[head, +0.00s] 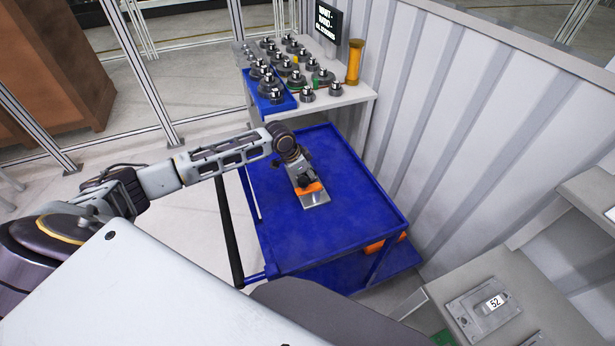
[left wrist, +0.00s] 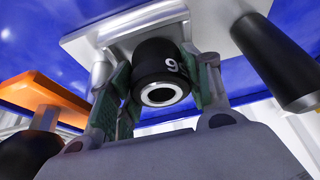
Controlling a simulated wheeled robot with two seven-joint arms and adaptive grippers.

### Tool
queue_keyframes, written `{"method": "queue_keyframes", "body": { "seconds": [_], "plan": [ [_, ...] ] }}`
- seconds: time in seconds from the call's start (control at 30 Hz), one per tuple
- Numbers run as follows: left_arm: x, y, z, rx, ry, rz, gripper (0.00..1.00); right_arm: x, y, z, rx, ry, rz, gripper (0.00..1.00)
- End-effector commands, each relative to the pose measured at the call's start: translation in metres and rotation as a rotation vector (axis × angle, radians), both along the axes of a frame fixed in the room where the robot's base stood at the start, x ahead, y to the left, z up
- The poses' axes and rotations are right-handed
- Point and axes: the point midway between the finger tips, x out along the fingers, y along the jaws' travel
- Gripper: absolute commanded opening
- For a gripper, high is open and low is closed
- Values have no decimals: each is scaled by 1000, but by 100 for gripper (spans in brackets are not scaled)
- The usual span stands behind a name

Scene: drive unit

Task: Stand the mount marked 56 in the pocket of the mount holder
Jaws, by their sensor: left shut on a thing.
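My left gripper (head: 304,181) points down over the blue cart, at the metal mount holder (head: 316,200) with an orange part. In the left wrist view, the gripper's green-padded fingers (left wrist: 160,88) are shut on a black cylindrical mount (left wrist: 158,62) with a silver ring end. One white digit, like a 9 or an upturned 6, shows on it; the rest of its marking is hidden. The holder's pale plate (left wrist: 105,35) is just beyond the mount. I cannot tell whether the mount is seated in the pocket or held above it. My right gripper is not in view.
The blue cart top (head: 345,225) is otherwise clear. Behind it, a table (head: 345,97) carries several dark mounts on bases and a yellow cylinder (head: 354,62). A grey corrugated wall (head: 440,110) bounds the right. A plate marked 52 (head: 484,308) lies on a bench at lower right.

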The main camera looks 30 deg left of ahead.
Motion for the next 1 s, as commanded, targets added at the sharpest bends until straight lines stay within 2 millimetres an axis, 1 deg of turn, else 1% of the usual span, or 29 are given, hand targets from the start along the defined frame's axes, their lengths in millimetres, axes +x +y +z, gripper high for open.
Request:
{"method": "queue_keyframes", "body": {
  "seconds": [0.03, 0.33, 0.37, 0.53, 0.87, 0.93, 1.0],
  "plan": [
    [-11, -3, -18, 0, 33, -4, 9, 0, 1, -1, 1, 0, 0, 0],
    [-11, -4, -19, -2, 34, -3, 9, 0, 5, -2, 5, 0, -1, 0],
    [-11, -4, -19, -2, 34, -3, 51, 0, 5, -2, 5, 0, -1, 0],
    [-11, -4, -19, -1, 36, -4, 73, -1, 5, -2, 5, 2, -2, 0],
    [-12, -2, -18, 4, 34, -6, 74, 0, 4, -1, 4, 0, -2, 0],
    [-12, -2, -19, 5, 36, -6, 74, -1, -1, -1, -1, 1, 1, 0],
    [-12, -2, -18, 6, 35, -6, 74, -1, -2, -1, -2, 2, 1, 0]
  ]
}}
